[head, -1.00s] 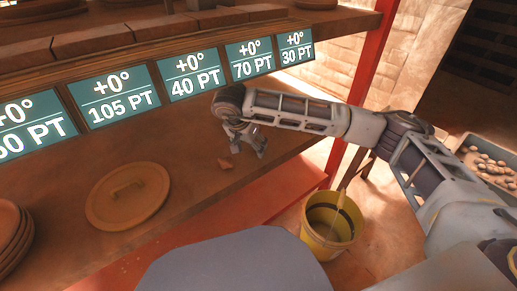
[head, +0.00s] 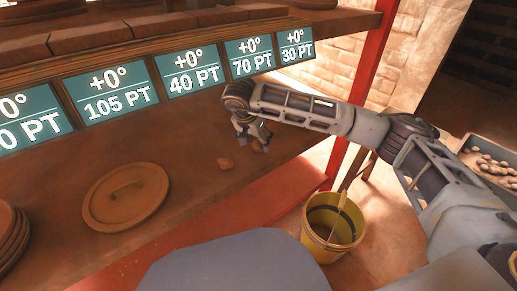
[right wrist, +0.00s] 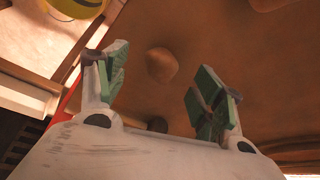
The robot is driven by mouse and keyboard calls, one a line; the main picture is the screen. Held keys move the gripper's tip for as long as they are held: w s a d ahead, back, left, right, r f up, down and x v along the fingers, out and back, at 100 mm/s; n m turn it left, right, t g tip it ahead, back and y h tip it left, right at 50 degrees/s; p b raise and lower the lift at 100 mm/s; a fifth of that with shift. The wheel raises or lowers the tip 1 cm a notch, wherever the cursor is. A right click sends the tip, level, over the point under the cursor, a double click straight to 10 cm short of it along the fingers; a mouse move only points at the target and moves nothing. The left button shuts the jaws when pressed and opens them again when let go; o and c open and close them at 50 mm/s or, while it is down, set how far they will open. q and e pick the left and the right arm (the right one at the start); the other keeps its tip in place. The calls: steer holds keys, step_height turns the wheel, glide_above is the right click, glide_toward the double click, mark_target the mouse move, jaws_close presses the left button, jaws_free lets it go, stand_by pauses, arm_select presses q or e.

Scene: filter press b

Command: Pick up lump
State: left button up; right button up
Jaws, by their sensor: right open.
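A small brown lump (head: 225,163) lies on the brown shelf (head: 190,195), left of and below my right gripper in the head view. Another small brown lump (head: 258,146) shows right at the fingertips of my right gripper (head: 252,138), low over the shelf. In the right wrist view the green-padded fingers of the right gripper (right wrist: 160,82) are spread apart, with nothing held. A rounded lump (right wrist: 161,64) shows in the gap between them. A dark round thing (right wrist: 157,125) shows lower, partly hidden by the gripper body. My left gripper is out of view.
Number signs (head: 193,73) line the shelf's back. A yellow bucket (head: 332,228) stands below the shelf edge. A tray of pale lumps (head: 488,162) stands far right.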

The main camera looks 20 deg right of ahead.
mark_target(257, 144)
steer(key=shift+b+x, duration=0.7)
steer(key=shift+x, duration=1.35)
steer(key=c, duration=1.1)
